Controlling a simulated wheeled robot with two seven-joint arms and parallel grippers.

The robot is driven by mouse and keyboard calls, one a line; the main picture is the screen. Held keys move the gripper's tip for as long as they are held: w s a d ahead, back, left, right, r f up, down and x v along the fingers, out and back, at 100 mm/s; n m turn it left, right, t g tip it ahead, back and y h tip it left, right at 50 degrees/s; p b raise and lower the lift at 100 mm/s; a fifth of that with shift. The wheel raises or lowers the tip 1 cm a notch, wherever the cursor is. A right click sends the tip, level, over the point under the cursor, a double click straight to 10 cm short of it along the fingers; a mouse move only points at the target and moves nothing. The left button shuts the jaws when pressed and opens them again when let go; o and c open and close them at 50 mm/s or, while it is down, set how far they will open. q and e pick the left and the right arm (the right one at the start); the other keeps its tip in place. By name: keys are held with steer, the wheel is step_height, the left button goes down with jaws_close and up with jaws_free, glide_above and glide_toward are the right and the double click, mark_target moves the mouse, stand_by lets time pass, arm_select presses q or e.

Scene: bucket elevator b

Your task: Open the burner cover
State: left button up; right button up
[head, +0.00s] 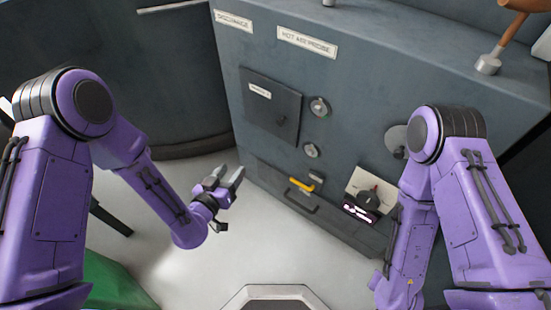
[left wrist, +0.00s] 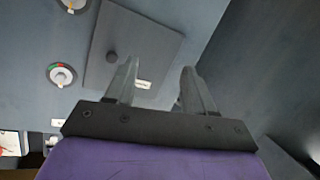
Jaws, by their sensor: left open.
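A square dark panel, apparently the burner cover (head: 284,117), sits shut and flush on the grey machine front. It has a small label, too small to read, and a small dark knob. The cover also shows in the left wrist view (left wrist: 153,49), with its knob beyond the left finger. My left gripper (head: 227,178) is open and empty, left of and below the cover in the head view, apart from it. Its two fingers (left wrist: 158,90) point toward the machine front. My right arm comes in from the right; its gripper is out of view.
Two round dials (head: 319,107) are right of the cover. Below are a drawer with a dark handle (head: 300,203), a yellow handle (head: 301,184) and a gauge panel (head: 370,188). A dark round vessel (head: 130,80) stands left.

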mark_target(278, 124)
arm_select(q)
steer(key=w+d+f+m+t+h+b, duration=0.3)
steer(key=w+d+h+b, duration=0.1)
steer(key=b, duration=0.4)
steer(key=w+d+r+m+h+b, duration=0.1)
steer(key=w+d+r, duration=0.1)
steer(key=w+d, duration=0.1)
steer(key=w+d+r+m+h+b, duration=0.1)
steer(key=w+d+r+b, duration=0.1)
steer(key=r, duration=0.1)
steer(key=w+d+r+t+h+b, duration=0.1)
steer(key=w+d+r, duration=0.1)
steer(key=w+d, duration=0.1)
steer(key=shift+w+d+r+m+h+b, duration=0.2)
steer(key=shift+w+d+m+h+b, duration=0.1)
steer(key=shift+m+h+b, duration=0.1)
arm_select(e)
step_height(278, 124, down, 17)
steer(key=shift+s, duration=0.15)
arm_select(q)
jaws_close()
